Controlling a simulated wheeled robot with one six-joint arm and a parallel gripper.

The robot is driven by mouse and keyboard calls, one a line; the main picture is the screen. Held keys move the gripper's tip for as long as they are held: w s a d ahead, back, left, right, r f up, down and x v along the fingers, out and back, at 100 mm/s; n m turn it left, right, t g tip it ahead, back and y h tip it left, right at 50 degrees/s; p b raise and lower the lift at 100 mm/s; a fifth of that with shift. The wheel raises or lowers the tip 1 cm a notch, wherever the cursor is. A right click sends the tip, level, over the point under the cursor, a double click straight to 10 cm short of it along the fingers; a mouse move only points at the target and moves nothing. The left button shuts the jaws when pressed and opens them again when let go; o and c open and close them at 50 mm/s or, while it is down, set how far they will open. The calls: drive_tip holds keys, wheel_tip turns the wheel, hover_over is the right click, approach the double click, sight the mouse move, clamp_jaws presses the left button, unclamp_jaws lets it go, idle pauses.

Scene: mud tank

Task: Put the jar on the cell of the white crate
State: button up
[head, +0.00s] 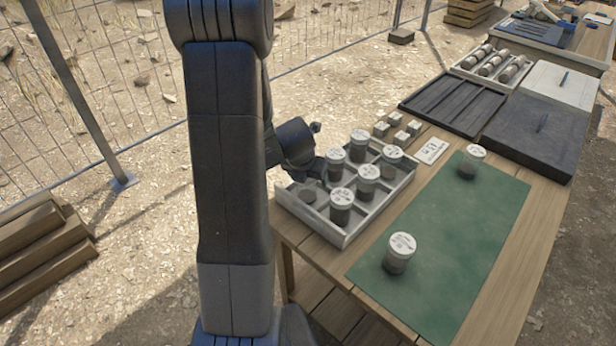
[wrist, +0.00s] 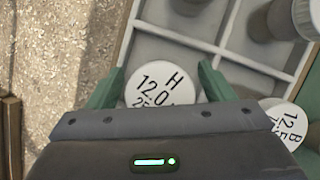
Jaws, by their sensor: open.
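The white crate (head: 344,238) sits at the table's left edge, divided into cells, and holds several white-lidded jars (head: 341,198). Its divider also shows in the wrist view (wrist: 180,38). My gripper (head: 322,170) is over the crate's left side in the head view, partly hidden by my arm. The jar's body is hidden. Bare cells show beyond it. Another lid (wrist: 284,123) is at right.
Two more jars, a near one (head: 400,254) and a far one (head: 468,162), stand on the green mat (head: 450,240). Small blocks (head: 397,130), a card (head: 432,151), a black slotted tray (head: 452,104) and a dark lidded box (head: 537,135) lie beyond. A wire fence (head: 90,90) stands behind.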

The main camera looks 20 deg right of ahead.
drive_tip(key=p+v, duration=0.4)
drive_tip(key=v, duration=0.8)
drive_tip(key=shift+r, duration=0.1)
drive_tip(key=b+x, duration=0.4)
drive_tip(key=x, duration=0.9)
drive_tip(key=shift+s+a+b, duration=0.1)
drive_tip(key=shift+s+b, duration=0.05)
drive_tip(key=shift+b, duration=0.15)
drive_tip(key=shift+r+p, duration=1.15)
drive_tip(key=shift+r, duration=0.45)
